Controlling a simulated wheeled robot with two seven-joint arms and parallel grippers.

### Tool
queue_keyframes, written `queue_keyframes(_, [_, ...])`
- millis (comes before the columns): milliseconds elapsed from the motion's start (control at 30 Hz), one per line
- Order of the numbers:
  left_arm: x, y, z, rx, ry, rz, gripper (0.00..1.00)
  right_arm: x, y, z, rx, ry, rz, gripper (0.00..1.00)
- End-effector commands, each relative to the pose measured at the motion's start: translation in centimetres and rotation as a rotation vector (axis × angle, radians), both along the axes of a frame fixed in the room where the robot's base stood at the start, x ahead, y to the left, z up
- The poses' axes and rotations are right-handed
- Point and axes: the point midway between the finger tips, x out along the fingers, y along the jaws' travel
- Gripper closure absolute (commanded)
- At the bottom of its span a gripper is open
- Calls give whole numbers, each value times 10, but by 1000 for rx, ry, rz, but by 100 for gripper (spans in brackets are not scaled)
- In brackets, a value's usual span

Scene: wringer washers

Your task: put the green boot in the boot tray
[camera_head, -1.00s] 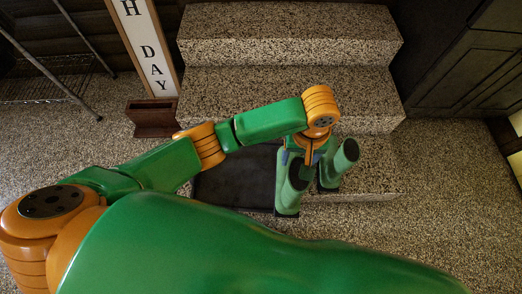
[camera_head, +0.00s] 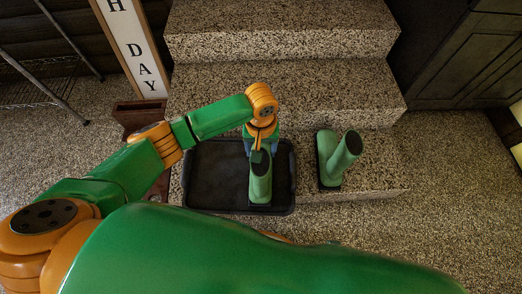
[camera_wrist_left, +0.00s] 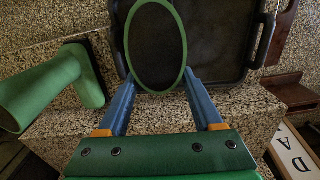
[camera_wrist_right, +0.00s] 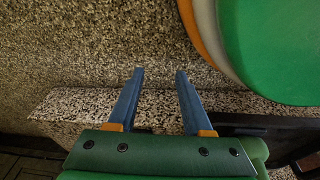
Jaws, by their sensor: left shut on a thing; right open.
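My left gripper (camera_head: 257,150) is shut on a green boot (camera_head: 261,182) by its upper part. The boot is upright over the right part of the black boot tray (camera_head: 212,178); I cannot tell whether its sole touches the tray. In the left wrist view the held boot's oval opening (camera_wrist_left: 183,45) is between the fingers (camera_wrist_left: 158,92), with the tray (camera_wrist_left: 262,40) behind it. A second green boot (camera_head: 342,157) stands apart on the step, right of the tray; it also shows in the left wrist view (camera_wrist_left: 45,90). My right gripper (camera_wrist_right: 160,75) is open and empty.
The tray lies on a low speckled step (camera_head: 375,170), with higher steps (camera_head: 280,90) behind. A brown planter box (camera_head: 140,115) and a lettered sign (camera_head: 133,45) stand at the back left. A wire rack (camera_head: 45,70) is far left; a dark cabinet (camera_head: 465,60) is right.

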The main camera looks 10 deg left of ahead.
Motion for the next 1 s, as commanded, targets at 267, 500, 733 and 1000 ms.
queue_keyframes(267, [0, -1, 0, -2, -1, 0, 100, 0, 0, 1, 1, 0, 0, 50])
queue_keyframes(500, [0, 0, -3, 0, 0, 0, 3, 0, 0, 1, 0, 0, 0, 50])
queue_keyframes(733, [0, 0, -3, 0, -1, 0, 3, 1, 0, 1, 0, -2, 0, 50])
queue_keyframes(1000, [1, -1, 51, -2, -2, -1, 3, -19, -15, 8, -21, 11, 0, 50])
